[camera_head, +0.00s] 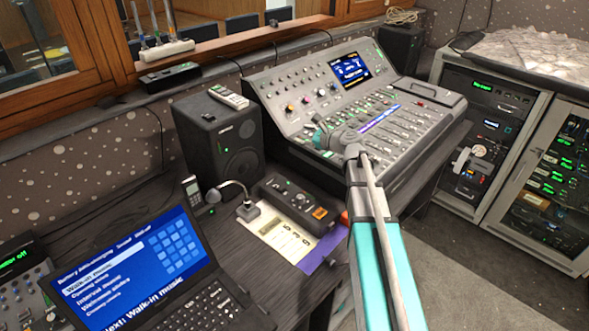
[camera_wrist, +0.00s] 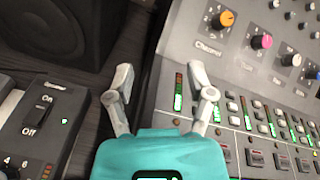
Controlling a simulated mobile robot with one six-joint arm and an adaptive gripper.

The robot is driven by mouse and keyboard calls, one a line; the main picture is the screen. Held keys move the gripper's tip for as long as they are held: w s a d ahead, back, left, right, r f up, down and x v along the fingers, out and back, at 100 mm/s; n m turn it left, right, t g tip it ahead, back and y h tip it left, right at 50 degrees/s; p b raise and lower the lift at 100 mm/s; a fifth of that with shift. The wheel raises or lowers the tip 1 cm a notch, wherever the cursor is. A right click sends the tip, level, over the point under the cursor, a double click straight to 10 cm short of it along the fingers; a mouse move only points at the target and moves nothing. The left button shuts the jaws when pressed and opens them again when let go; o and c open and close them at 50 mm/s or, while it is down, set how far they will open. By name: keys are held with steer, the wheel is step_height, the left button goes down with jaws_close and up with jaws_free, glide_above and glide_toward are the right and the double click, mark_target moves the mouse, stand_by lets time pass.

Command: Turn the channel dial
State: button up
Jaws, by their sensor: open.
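The channel dial (camera_wrist: 222,21) is an orange-capped black knob with the label "Channel" below it, at the top of the wrist view. It also shows in the head view (camera_head: 290,108) near the left end of the grey mixing desk (camera_head: 272,90). My gripper (camera_wrist: 160,76) is open and empty. In the wrist view its fingers point up the picture, over the gap at the desk's left edge, below and left of the dial and apart from it. In the head view my gripper (camera_head: 320,132) is over the desk's lower left part and covers some of it.
A pink knob (camera_wrist: 262,41) and a pale knob (camera_wrist: 291,60) sit right of the dial. Rows of lit buttons (camera_wrist: 233,107) lie below. A black speaker (camera_head: 225,135) stands left of the desk. An On/Off switch box (camera_wrist: 40,120) is left of my gripper.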

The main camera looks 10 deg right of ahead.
steer(key=s+a+f+n+g+h+p, duration=0.1)
steer(key=s+a+n+g+p, duration=0.2)
steer(key=s+n, duration=0.4)
steer(key=s+a+f+n+g+h+p, duration=0.2)
steer(key=s+n+g+p, duration=0.1)
steer(key=s+n, duration=0.4)
steer(key=shift+s+a+f+g+p, duration=0.2)
steer(key=shift+s+a+g+p, duration=0.2)
steer(key=shift+g, duration=0.5)
steer(key=s+d+n+g+h+p, duration=0.2)
steer(key=s+n+h, duration=0.1)
steer(key=s, duration=0.4)
steer(key=s+d+n+g+h+p, duration=0.2)
steer(key=s+n+h, duration=0.1)
steer(key=s+n, duration=0.3)
steer(key=shift+s+r+h, duration=0.2)
steer(key=shift+s+h, duration=0.2)
steer(key=shift+s, duration=0.05)
steer(key=shift+d, duration=0.1)
stand_by(2.0)
